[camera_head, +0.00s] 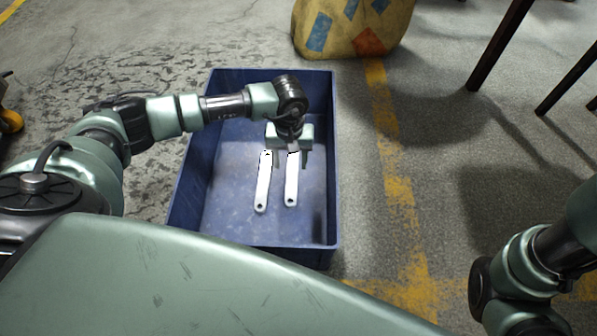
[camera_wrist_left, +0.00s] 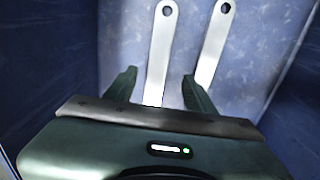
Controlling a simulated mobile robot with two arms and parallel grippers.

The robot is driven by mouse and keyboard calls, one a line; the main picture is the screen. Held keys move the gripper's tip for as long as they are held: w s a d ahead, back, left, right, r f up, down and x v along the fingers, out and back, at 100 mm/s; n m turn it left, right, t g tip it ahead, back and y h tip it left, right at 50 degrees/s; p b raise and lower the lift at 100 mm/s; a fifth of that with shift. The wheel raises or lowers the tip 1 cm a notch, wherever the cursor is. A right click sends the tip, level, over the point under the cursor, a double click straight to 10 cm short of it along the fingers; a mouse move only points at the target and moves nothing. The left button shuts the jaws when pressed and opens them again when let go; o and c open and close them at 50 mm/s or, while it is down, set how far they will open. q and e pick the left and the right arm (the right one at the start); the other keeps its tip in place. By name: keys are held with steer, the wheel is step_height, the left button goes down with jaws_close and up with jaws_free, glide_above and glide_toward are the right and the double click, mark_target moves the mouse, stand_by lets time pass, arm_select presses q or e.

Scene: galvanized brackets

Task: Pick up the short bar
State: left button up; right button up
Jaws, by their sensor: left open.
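Two pale flat bars lie side by side inside the blue crate (camera_head: 188,190), each with a hole at its near end. The right bar (camera_head: 291,185) looks slightly shorter than the left bar (camera_head: 263,185), but my gripper covers its far end, so I cannot tell for sure which is the short bar. My left gripper (camera_head: 290,160) is open over the far end of the right bar. In the left wrist view, the right bar (camera_wrist_left: 161,45) runs between the open fingers (camera_wrist_left: 158,76), and the other bar (camera_wrist_left: 213,45) lies outside them. My right gripper is out of view.
The crate walls stand close around the bars and my left gripper. A patterned yellow sack (camera_head: 350,28) stands behind the crate. Dark legs (camera_head: 500,45) stand at the upper right. The floor right of the crate, with a yellow line (camera_head: 393,170), is clear.

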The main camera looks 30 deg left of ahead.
mark_target(293, 174)
arm_select(q)
steer(key=shift+f, duration=0.5)
step_height(293, 174, down, 5)
steer(key=b, duration=0.5)
steer(key=shift+w+d, duration=0.1)
steer(key=shift+r, duration=0.1)
jaws_close()
